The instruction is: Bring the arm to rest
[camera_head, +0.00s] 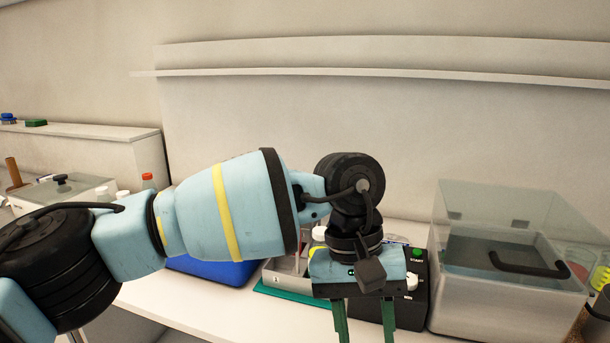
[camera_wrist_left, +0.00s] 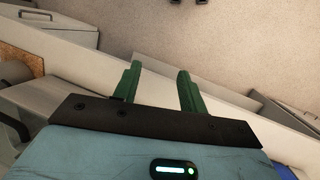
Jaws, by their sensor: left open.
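My left arm comes in from the left and reaches across the middle of the head view, over the bench. My left gripper (camera_head: 364,332) hangs fingers-down in front of the bench's front edge. Its two green fingers are apart with nothing between them. In the left wrist view the gripper (camera_wrist_left: 159,72) is also open and empty, with the bench edge and the floor beyond the fingers. The fingertips are cut off at the bottom of the head view. My right gripper is not in view.
The white bench (camera_head: 205,310) holds a blue container (camera_head: 215,270), a black device (camera_head: 415,310) behind the gripper, and a clear-lidded box (camera_head: 480,312) at right. My arm partly hides the blue container. A wall shelf (camera_head: 400,73) runs above. Bare floor (camera_wrist_left: 230,50) shows in the wrist view.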

